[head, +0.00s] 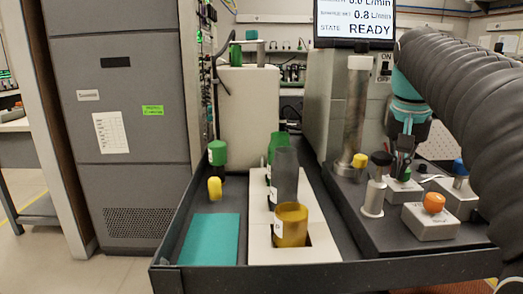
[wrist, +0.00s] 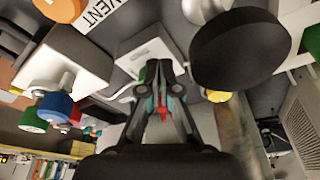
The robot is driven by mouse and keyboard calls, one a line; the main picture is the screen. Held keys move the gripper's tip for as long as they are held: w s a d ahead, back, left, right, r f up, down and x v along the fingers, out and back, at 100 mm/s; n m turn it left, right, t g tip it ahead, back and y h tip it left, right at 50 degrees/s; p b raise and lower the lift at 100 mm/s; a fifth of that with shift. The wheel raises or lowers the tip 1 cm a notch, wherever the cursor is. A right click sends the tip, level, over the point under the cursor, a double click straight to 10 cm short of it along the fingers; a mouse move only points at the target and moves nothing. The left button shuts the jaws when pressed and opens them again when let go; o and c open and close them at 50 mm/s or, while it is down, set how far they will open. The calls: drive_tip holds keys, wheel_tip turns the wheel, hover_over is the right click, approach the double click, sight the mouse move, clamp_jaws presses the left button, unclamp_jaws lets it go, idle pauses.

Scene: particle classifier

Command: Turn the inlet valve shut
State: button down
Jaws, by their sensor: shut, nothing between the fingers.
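My gripper (head: 404,155) is shut and empty, pointing down over a white block (head: 401,191) on the dark bench at the right. A green knob (head: 406,173) shows at its fingertips. In the wrist view my gripper (wrist: 155,72) also looks shut, with a bit of green beside the fingers; whether they touch it I cannot tell. No inlet label is readable, so I cannot tell which is the inlet valve.
The black knob (wrist: 240,48) looms close right of my fingers in the wrist view. A tall metal column (head: 356,115) with a yellow part (head: 360,160) stands left of my gripper. A tray (head: 165,262) with bottles is at the left. The screen (head: 354,20) reads READY.

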drive_tip(key=shift+a, duration=0.15)
drive_tip(key=shift+s+a, duration=0.15)
drive_tip(key=shift+s, duration=0.05)
drive_tip(key=shift+w+d+v, duration=0.1)
drive_tip(key=shift+w+v, duration=0.1)
drive_tip(key=shift+v, duration=0.75)
drive_tip(key=shift+w+d+v, duration=0.15)
drive_tip(key=shift+w+v, duration=0.05)
drive_tip(key=shift+v, duration=0.8)
drive_tip(key=shift+w+d+v, duration=0.1)
drive_tip(key=shift+w+v, duration=0.1)
drive_tip(key=shift+v, duration=0.75)
drive_tip(key=shift+r, duration=0.15)
